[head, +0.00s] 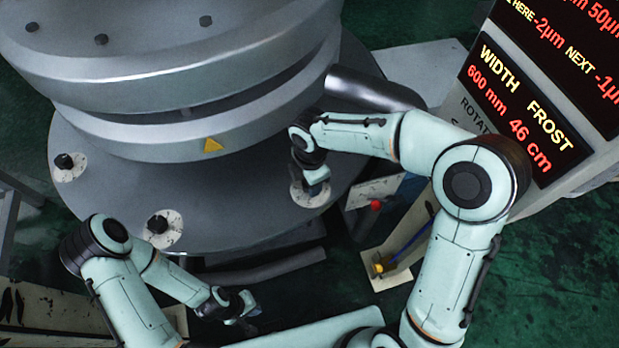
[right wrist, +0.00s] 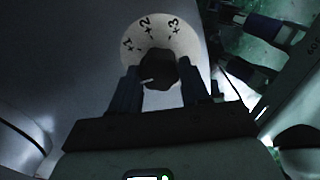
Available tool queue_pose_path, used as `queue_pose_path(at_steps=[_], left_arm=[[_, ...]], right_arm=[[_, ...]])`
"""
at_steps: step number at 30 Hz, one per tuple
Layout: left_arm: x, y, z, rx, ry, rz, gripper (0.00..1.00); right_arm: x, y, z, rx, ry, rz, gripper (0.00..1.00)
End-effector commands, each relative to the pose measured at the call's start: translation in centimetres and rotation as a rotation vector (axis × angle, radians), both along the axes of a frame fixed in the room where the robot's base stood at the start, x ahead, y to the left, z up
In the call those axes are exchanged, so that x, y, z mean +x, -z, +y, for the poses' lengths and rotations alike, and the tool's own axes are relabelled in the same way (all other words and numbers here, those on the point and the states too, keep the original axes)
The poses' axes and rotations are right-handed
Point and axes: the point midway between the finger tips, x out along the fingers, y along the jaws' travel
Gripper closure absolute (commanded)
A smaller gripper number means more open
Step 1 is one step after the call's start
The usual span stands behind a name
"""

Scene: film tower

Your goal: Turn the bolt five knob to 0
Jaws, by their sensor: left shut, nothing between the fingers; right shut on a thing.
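A dark knob (right wrist: 160,72) on a round white dial (right wrist: 185,40) sits between the fingers of my right gripper (right wrist: 165,88), which is shut on it. The dial shows +1, +2 and +3 along its far side; its near side is hidden by the gripper. A short pale mark shows on the knob's left part. In the head view the same dial (head: 303,197) is on the right of the grey flange, under my right gripper (head: 318,182). No bolt number is readable. My left gripper (head: 250,308) is shut and empty, low in front of the flange.
Two other knobs, one at the front (head: 158,224) and one at the left (head: 65,161), stand on the flange (head: 230,200). The big grey tower (head: 170,80) rises behind. A display board (head: 520,110) and a stand with a red button (head: 375,205) are at right.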

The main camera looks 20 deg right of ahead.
Motion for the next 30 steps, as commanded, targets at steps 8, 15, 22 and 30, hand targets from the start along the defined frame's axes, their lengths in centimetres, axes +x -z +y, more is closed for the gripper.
queue_pose_path(at_steps=[8, 15, 22, 30], left_arm=[[0.0, 0.0, 0.0, 0.0, 0.0, 0.0, 1.0], [0.0, 0.0, 0.0, 0.0, 0.0, 0.0, 1.0], [0.1, -0.2, 0.0, 0.0, 0.0, -0.001, 1.0], [0.9, -1.1, 0.0, 0.0, 0.0, -0.01, 1.0]], right_arm=[[0.1, -0.1, 0.0, 0.001, 0.001, -0.004, 0.44], [0.0, -0.1, 0.0, 0.0, 0.001, -0.002, 0.28], [0.1, -1.0, 0.0, 0.001, 0.002, -0.005, 0.28], [0.0, -6.6, 0.0, 0.001, 0.002, -0.01, 0.28]])
